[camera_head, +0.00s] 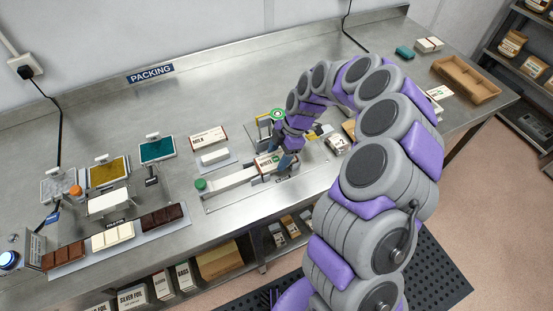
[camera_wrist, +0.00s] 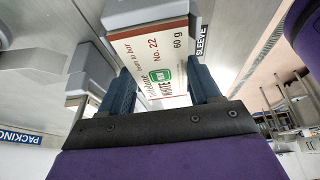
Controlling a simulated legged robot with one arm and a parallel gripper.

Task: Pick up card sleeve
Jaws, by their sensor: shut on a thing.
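The card sleeve is a flat white carton with a brown band, marked "White", "No. 22" and "60 g". In the head view the card sleeve (camera_head: 267,163) sits at the right end of a long pale fixture (camera_head: 238,178) on the steel bench. In the wrist view the card sleeve (camera_wrist: 155,52) runs between the fingers of my gripper (camera_wrist: 160,88), with its green-and-white emblem near them. My gripper (camera_head: 284,158) is shut on the sleeve. Whether the sleeve is clear of the surface cannot be told.
A milk sleeve (camera_head: 208,136) lies behind the fixture. Chocolate bars, including a white bar (camera_head: 112,236), lie on a strip at the left front. A cardboard tray (camera_head: 466,80) is at the far right. The back middle bench is clear.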

